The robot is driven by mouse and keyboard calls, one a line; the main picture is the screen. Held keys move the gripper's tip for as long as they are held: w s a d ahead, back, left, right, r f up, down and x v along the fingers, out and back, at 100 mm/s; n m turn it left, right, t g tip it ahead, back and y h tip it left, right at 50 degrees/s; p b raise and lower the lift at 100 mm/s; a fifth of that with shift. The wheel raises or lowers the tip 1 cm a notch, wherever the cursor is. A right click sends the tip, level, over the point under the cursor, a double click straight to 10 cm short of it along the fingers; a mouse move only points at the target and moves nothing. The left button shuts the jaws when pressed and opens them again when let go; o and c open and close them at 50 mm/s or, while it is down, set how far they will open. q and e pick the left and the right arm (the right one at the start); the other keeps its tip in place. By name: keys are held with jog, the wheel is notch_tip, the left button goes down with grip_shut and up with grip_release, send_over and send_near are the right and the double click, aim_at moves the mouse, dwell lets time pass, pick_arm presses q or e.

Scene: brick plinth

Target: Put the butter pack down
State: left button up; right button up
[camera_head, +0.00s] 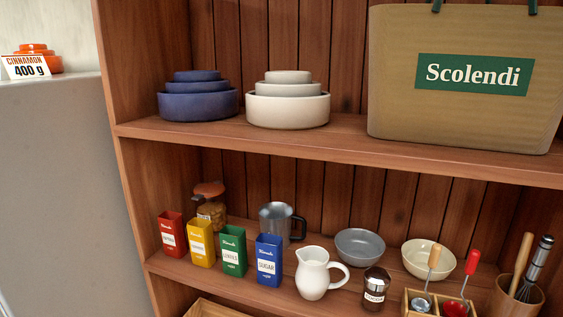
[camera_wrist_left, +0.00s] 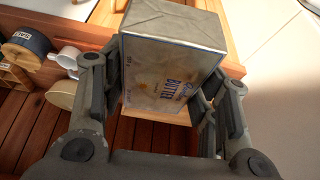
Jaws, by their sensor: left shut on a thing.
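The head view shows neither the pack nor either gripper.
The head view shows a wooden shelf unit. Its upper board (camera_head: 345,146) bears blue bowls (camera_head: 198,103), pale bowls (camera_head: 288,108) and a Scolendi bag (camera_head: 465,110). The lower board holds colored tins (camera_head: 232,252), a white jug (camera_head: 316,274), a grey bowl (camera_head: 360,247) and a utensil caddy (camera_head: 418,302).

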pick_arm(q)
jog(key=w+r+n+y+b, duration=0.1)
jog(key=w+r+n, duration=0.2)
jog(key=w+r, duration=0.7)
notch_tip(320, 180, up, 3)
jog(key=shift+a+r+b, duration=0.1)
jog(key=shift+a+b, duration=0.2)
jog(key=shift+b, duration=0.05)
jog(key=shift+s, duration=0.15)
